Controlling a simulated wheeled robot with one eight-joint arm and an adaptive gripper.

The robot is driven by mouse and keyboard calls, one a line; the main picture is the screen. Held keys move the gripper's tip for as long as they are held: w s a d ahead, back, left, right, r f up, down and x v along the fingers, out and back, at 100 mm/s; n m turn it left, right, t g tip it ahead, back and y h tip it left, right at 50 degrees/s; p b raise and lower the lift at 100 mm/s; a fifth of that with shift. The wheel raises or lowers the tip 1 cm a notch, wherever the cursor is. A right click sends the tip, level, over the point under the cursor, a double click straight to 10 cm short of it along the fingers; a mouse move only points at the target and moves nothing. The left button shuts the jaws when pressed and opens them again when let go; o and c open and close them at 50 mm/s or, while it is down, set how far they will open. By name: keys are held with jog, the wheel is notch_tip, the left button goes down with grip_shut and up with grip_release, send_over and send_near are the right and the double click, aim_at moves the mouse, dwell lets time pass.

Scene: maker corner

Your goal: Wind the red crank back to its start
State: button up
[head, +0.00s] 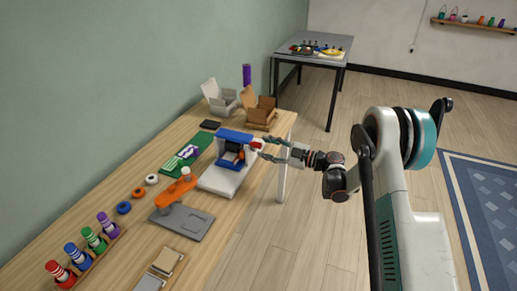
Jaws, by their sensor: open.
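A small machine (218,181) with a white base and a blue top beam stands near the right edge of the wooden bench. The red crank (257,141) shows as a small red part at the right end of the blue beam, with a whitish piece beside it.
An orange lever device (176,191) on a grey plate (184,222) stands in front of the machine. Open cartons (259,112) and a black box (210,125) lie behind. Coloured spools (94,239) stand front left.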

aim_at(258, 145)
jog(key=shift+b+x, duration=0.35)
jog(key=shift+x, duration=1.65)
jog(key=shift+c, duration=0.2)
grip_shut()
